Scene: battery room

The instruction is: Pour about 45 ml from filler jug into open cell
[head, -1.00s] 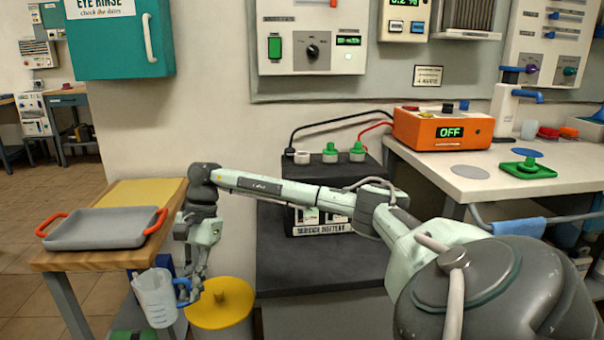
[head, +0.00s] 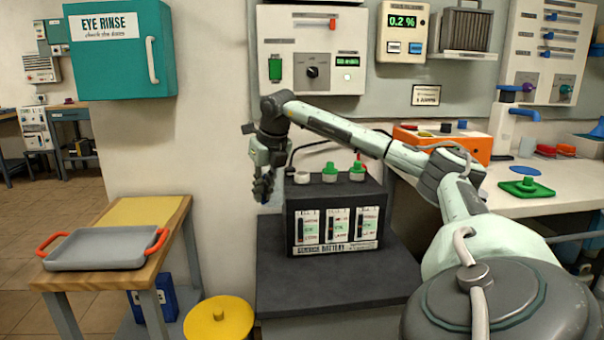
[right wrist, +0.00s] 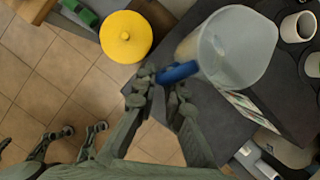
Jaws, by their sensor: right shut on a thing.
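My right gripper (head: 263,188) is shut on the blue handle of the filler jug. In the right wrist view the gripper (right wrist: 160,88) pinches the blue handle (right wrist: 178,72), and the clear jug (right wrist: 235,45) hangs beside its fingers. In the head view I cannot make out the jug, which seems hidden around the gripper. The service battery (head: 336,252) stands just right of the gripper. The open cell (head: 302,177) is a white ring at the battery's left; two cells have green caps (head: 329,172). My left gripper (right wrist: 84,130) shows open and empty in the right wrist view.
A wooden table (head: 165,240) at left holds a grey tray (head: 95,250). The bench front is clear.

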